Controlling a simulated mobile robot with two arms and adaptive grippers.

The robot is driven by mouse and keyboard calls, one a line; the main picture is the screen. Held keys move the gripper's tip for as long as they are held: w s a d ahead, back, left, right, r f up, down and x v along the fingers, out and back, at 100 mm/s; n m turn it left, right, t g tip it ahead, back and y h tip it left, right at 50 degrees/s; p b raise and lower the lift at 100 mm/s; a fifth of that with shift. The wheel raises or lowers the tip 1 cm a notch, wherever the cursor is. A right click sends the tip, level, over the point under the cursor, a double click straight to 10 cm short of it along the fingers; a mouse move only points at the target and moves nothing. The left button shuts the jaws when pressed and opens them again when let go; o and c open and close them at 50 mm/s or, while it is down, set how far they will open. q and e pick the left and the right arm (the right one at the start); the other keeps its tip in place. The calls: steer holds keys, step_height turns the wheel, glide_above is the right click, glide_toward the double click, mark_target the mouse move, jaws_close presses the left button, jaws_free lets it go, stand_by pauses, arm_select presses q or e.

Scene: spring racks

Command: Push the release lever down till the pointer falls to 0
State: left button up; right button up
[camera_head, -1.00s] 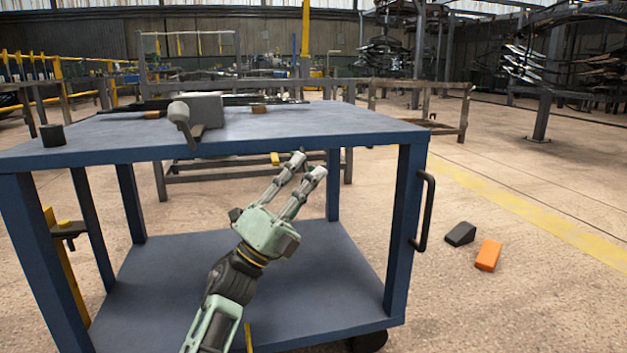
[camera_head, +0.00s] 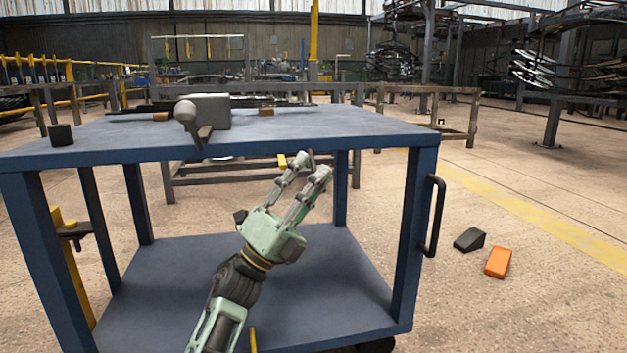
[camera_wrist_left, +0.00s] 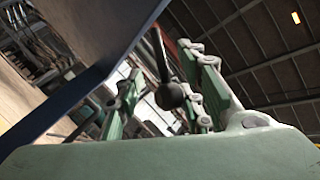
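A grey box (camera_head: 212,110) stands on the blue cart's top (camera_head: 310,122), left of centre. I cannot make out a pointer or scale. My left gripper (camera_head: 314,166) is pale green and is in front of the cart, below the top's front edge and right of the lever. Its fingers are apart and hold nothing. In the left wrist view a dark ball on a rod (camera_wrist_left: 170,95) shows between the fingers, probably the lever knob. My right gripper is not in view.
A dark cylinder (camera_head: 60,134) stands at the cart top's left. The cart has a lower shelf (camera_head: 330,285), blue legs and a black handle (camera_head: 437,215). A black wedge (camera_head: 468,239) and an orange block (camera_head: 498,262) lie on the floor at right.

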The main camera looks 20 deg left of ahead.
arm_select(q)
steer(key=shift+w, duration=0.1)
steer(key=v, duration=1.2)
